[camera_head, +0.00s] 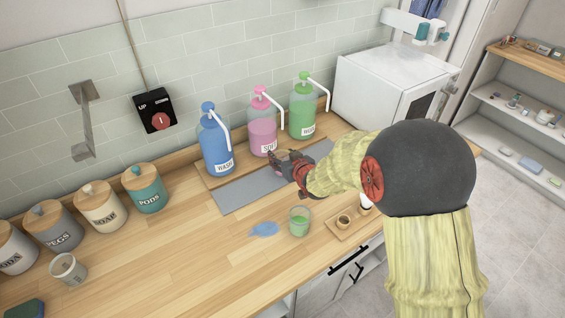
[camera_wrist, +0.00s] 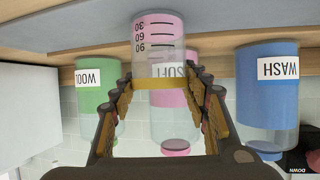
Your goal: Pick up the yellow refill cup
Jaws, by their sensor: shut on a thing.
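The yellow refill cup (camera_wrist: 160,83) is a clear measuring cup with a yellow band and printed level marks. In the wrist view, which looks upside down, it sits between my two fingers, with pink showing at its base end. I cannot tell if the pink is liquid inside. My gripper (camera_head: 284,158) is shut on it, in front of the pink SOFT bottle (camera_head: 263,135), which also shows behind the cup in the wrist view (camera_wrist: 170,125). In the head view the cup is mostly hidden by my gripper.
Blue WASH (camera_head: 215,145) and green pump bottles (camera_head: 302,115) flank the pink one behind a grey mat (camera_head: 240,193). A cup with green liquid (camera_head: 299,223), a blue puddle (camera_head: 265,229) and a small wooden tray (camera_head: 340,234) lie in front. Lidded jars (camera_head: 145,190) stand left.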

